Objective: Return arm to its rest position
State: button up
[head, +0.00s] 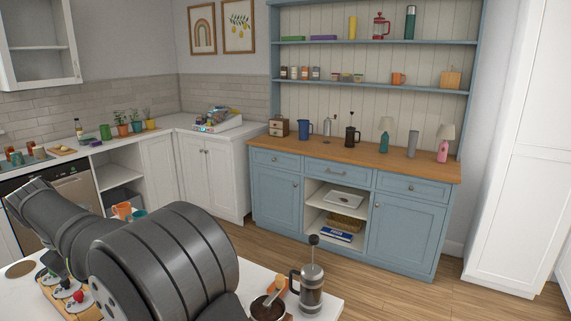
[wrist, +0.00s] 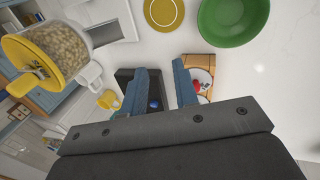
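My arm (head: 160,260) is a dark grey linked arm that crosses the lower left of the head view, above a white worktop. My gripper is hidden in the head view. In the wrist view my gripper (wrist: 160,80) shows two blue fingers set apart, with nothing held between them. It is open above the pale worktop. A black item with a blue spot (wrist: 155,105) lies behind the left finger, and a small board with a red piece (wrist: 203,77) lies beside the right finger. I cannot tell the gaps between these and the fingers.
A French press (head: 312,290) and a bowl of dark grounds (head: 266,309) stand right of my arm. In the wrist view, a yellow-lidded jar (wrist: 65,45), a yellow dish (wrist: 163,12) and a green bowl (wrist: 232,22) surround the fingers. The worktop right of them is clear.

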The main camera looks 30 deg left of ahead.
notch_tip(320, 180, down, 14)
jog(key=shift+d, duration=0.15)
jog(key=w, duration=0.2)
jog(key=shift+w, duration=0.35)
jog(key=shift+w+a+f, duration=0.15)
jog(key=shift+w+a, duration=0.05)
jog(key=shift+w, duration=0.45)
